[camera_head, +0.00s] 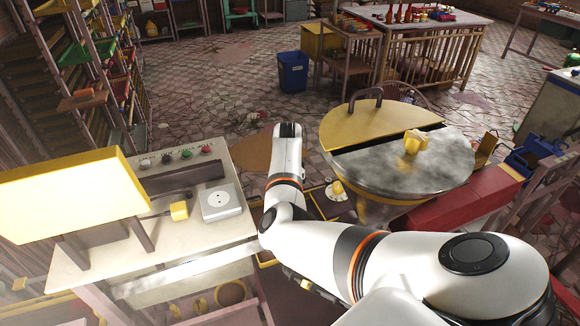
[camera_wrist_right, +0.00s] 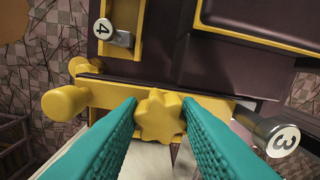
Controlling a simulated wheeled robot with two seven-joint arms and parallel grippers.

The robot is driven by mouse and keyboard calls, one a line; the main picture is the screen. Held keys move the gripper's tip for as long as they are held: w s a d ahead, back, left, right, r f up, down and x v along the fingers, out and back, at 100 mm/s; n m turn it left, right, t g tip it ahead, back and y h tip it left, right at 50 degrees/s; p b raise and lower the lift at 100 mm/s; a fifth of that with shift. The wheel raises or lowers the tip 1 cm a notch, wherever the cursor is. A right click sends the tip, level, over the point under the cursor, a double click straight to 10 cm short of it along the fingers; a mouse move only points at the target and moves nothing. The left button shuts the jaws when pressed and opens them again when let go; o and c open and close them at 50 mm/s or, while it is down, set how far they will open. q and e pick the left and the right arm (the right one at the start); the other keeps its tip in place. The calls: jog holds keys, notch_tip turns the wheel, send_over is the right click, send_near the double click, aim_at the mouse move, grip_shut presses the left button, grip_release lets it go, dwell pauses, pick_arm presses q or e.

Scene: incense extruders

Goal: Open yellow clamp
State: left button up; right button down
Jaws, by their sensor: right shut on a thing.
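In the right wrist view, a yellow clamp bar (camera_wrist_right: 105,92) runs across a dark machine body, with a rounded yellow knob (camera_wrist_right: 62,103) at its left end. A yellow star-shaped knob (camera_wrist_right: 160,117) sits at its middle. My right gripper (camera_wrist_right: 160,108) has its two teal fingers on either side of the star knob and is shut on it. In the head view my right arm reaches forward and bends over the machine area; its gripper and the clamp are hidden there. My left gripper is not in view.
A control desk (camera_head: 85,265) with coloured buttons and a yellow panel (camera_head: 70,193) is at left.

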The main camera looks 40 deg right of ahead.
jog(key=shift+w+d+r+t, duration=0.3)
jog(key=shift+w+d+r, duration=0.1)
jog(key=shift+w+r, duration=0.35)
jog(key=c, duration=1.3)
grip_release()
jog(key=shift+o, duration=1.3)
jog(key=shift+w+f, duration=0.25)
jog(key=shift+w, duration=0.05)
jog(key=shift+w+f, duration=0.1)
jog(key=shift+w, duration=0.05)
jog(key=shift+s, duration=0.2)
jog(key=shift+r, duration=0.5)
notch_tip(320, 180, up, 11)
jog(key=b, duration=0.2)
jog(key=shift+s+f+b, duration=0.15)
jog(key=shift+b, duration=0.15)
